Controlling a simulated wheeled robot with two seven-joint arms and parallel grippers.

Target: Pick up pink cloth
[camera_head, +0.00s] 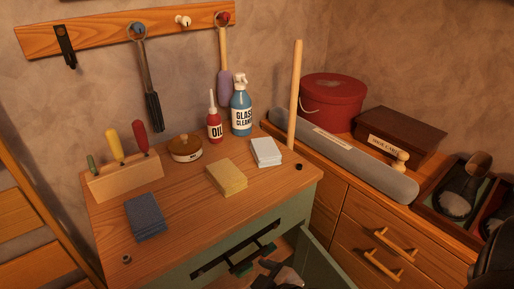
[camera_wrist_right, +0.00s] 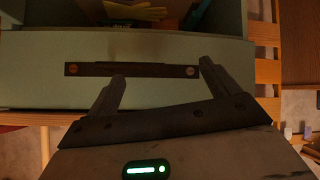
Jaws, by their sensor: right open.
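I cannot make out a pink cloth for certain in either view. Three folded cloths lie on the wooden bench top: a dark blue-grey one (camera_head: 146,217), a yellow one (camera_head: 227,177) and a pale blue-white one (camera_head: 266,152). My right gripper (camera_wrist_right: 162,70) is open and empty, in front of a pale green drawer front (camera_wrist_right: 215,90) with a dark bar handle (camera_wrist_right: 130,70). Behind that front, in the open drawer, the lower part of a yellowish item (camera_wrist_right: 135,12) shows; the rest is cut off. My left gripper is not in view.
An oil bottle (camera_head: 214,123), a glass cleaner bottle (camera_head: 241,108), a round tin (camera_head: 185,148) and a tool block (camera_head: 125,178) stand on the bench. A grey roll (camera_head: 345,155), a red round box (camera_head: 331,95) and a brown box (camera_head: 398,135) sit on the right cabinet.

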